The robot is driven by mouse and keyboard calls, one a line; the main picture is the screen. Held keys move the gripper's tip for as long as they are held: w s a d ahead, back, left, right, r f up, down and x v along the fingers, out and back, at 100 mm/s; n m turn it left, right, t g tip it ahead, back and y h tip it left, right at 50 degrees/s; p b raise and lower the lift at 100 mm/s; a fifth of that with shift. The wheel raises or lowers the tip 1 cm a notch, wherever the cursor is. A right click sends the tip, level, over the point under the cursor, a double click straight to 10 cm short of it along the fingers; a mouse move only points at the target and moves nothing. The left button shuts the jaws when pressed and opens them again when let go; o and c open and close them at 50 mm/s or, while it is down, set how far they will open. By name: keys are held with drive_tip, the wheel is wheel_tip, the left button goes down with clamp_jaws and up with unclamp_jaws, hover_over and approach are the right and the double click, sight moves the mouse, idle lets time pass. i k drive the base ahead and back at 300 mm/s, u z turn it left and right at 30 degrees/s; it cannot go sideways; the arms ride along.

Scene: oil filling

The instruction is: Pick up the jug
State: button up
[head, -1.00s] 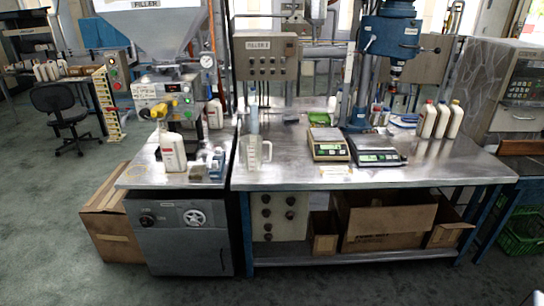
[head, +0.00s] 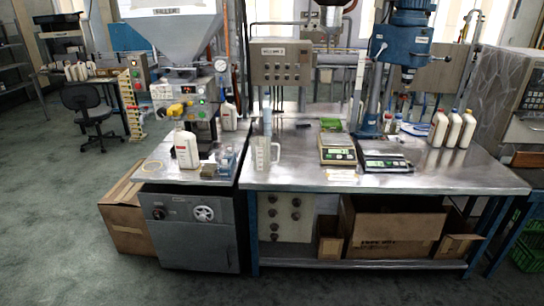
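A clear, pale measuring jug (head: 263,155) stands upright on the left part of the steel workbench (head: 300,178), near its left edge. Its handle appears to be on the right side. A pale blue cylinder-like item (head: 267,122) shows just behind it. My gripper is not in view, so where it is relative to the jug does not show.
Left of the jug, a white bottle (head: 186,147) stands under the filler (head: 180,95). Two scales (head: 338,148) and a blue drill press (head: 400,50) stand to the right, with several white bottles (head: 453,130) beyond. Grey floor (head: 75,210) is open at left.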

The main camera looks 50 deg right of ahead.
sight(264, 155)
drive_tip(key=u, duration=0.1)
drive_tip(key=i, duration=0.95)
drive_tip(key=z, duration=0.05)
